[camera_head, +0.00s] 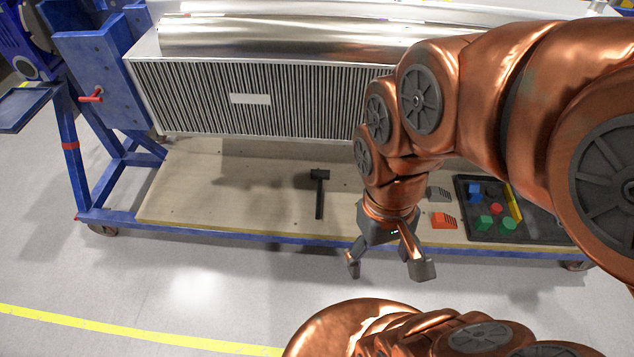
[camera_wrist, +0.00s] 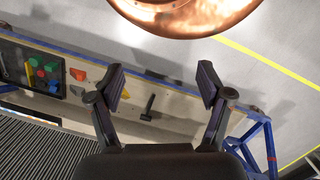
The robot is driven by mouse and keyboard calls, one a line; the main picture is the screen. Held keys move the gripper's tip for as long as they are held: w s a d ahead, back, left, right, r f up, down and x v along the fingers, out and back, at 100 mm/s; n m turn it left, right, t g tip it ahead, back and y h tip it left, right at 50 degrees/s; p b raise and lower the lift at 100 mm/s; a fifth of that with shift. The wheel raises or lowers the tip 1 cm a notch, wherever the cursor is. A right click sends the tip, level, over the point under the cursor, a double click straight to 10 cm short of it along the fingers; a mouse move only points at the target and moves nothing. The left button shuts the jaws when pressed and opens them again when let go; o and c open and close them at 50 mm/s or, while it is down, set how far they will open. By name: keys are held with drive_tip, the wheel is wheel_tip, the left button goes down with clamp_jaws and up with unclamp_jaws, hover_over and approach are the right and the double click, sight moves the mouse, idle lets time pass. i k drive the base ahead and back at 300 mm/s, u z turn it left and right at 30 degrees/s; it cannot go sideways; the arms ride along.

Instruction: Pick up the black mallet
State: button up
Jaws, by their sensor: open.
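The black mallet (camera_head: 319,192) lies on the wooden shelf board, its head toward the back and its handle toward the front edge. It also shows in the wrist view (camera_wrist: 149,107), between and beyond my two fingers. My gripper (camera_head: 385,268) is open and empty, pointing down in front of the shelf's front edge, to the right of the mallet. In the wrist view my gripper (camera_wrist: 161,84) has its fingers wide apart with nothing between the tips.
A black tray (camera_head: 464,208) with several coloured blocks lies at the shelf's right. An orange piece (camera_head: 443,221) and a grey piece (camera_head: 439,194) lie left of it. A large ribbed metal unit (camera_head: 200,97) overhangs the shelf's back. The board (camera_head: 230,190) left of the mallet is clear.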

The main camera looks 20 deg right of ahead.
sight(320, 174)
drive_tip(key=u, duration=2.2)
drive_tip(key=i, duration=2)
drive_tip(key=z, duration=2.75)
